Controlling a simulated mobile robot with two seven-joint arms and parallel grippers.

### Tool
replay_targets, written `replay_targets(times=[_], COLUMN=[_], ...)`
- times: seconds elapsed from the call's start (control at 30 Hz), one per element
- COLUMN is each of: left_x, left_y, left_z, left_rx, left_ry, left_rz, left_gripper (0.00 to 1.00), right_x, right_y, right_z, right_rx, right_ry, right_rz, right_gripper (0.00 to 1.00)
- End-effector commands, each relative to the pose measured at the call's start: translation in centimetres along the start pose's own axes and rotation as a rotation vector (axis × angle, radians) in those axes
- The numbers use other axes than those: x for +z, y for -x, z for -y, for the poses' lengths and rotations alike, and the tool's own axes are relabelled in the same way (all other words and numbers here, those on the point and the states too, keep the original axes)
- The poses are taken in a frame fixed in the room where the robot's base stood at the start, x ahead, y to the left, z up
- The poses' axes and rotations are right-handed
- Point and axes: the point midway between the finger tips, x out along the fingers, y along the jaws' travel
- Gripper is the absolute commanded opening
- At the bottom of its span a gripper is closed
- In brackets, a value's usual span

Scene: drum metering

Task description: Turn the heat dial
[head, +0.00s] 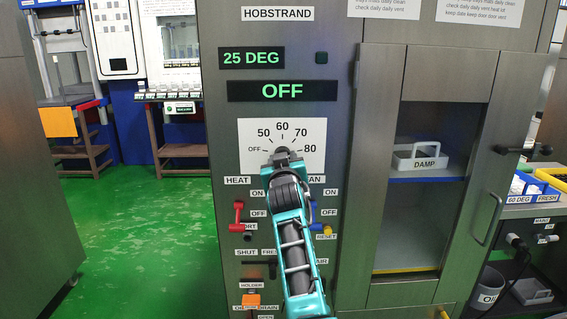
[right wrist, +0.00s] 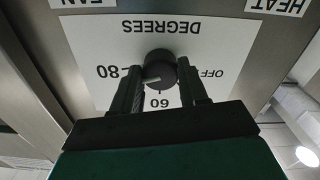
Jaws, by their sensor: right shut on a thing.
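The heat dial's white plate (head: 258,136) is on the steel cabinet front in the head view, marked OFF, 50, 60, 70 and 80. My right gripper (head: 283,157) covers most of the dial there. In the right wrist view, which is upside down, the dark round dial knob (right wrist: 157,66) sits between the two fingers of my right gripper (right wrist: 160,76), which is shut on it. A light mark shows on the knob; its exact reading is hard to tell. The display (head: 282,91) reads OFF. My left gripper is not in view.
A second display (head: 252,58) reads 25 DEG. A red lever (head: 238,213) and a yellow-tipped reset control (head: 323,230) flank my right arm below the dial. The glass door (head: 490,150) stands at the right, with a DAMP tray (head: 418,163) inside the cabinet.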

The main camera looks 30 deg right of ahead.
Motion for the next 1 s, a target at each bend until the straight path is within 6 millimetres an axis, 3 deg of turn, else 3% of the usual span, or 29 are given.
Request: replay_targets(times=[0.3, 0.83, 0.87, 1.0], left_x=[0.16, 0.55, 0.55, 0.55], left_y=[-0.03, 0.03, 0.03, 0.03], left_z=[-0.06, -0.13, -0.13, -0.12], left_rx=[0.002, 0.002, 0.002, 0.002], left_ry=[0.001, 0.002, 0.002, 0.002], left_rz=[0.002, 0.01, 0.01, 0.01], left_gripper=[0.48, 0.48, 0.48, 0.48], right_x=[0.06, 0.04, 0.04, 0.03], right_y=[0.02, 0.01, 0.01, 0.01], right_z=[0.12, 0.1, 0.09, 0.08], right_rx=[-0.002, -0.001, -0.001, -0.001], right_ry=[-0.116, -0.137, -0.137, -0.136], right_rz=[0.002, 0.002, 0.002, 0.001], right_gripper=[0.13, 0.13, 0.46, 0.59])
